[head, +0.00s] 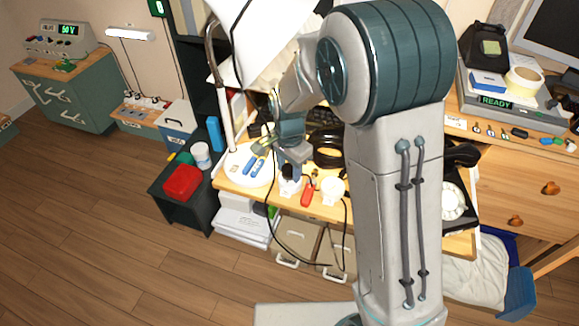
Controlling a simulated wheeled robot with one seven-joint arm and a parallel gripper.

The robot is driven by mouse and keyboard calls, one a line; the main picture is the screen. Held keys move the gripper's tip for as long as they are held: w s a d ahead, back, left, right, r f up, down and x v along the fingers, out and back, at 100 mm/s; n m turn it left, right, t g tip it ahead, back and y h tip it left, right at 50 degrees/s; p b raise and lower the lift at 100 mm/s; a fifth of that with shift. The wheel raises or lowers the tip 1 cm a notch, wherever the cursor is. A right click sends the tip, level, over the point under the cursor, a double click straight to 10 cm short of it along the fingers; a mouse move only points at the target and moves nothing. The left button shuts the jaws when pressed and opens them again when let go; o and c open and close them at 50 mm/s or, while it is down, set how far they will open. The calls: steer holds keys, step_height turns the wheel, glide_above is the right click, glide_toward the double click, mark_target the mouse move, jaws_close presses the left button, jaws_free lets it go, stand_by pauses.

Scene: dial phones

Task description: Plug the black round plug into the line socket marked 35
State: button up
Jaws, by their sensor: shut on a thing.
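My gripper (291,165) is low over the desk's left part, beside the foot of the white lamp. It is shut on a small dark piece, which I take to be the black round plug (287,172); the fingers hide much of it. The plug is just above a small white block (290,187) on the desk; I cannot tell whether they touch. A white round piece (331,191) stands to the right, with a red piece (307,195) between. No number 35 is legible, so I cannot tell which piece is the line socket.
Blue pieces (256,166) lie on the lamp's round base (236,172). A dial phone (454,200) is at the right, partly hidden by my arm.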

steer(key=shift+f+b, duration=0.45)
steer(key=shift+f, duration=0.25)
steer(key=o, duration=1)
steer(key=shift+c, duration=0.2)
steer(key=shift+r, duration=0.1)
step_height(320, 180, up, 7)
steer(key=shift+r+p, duration=0.2)
steer(key=shift+p, duration=0.6)
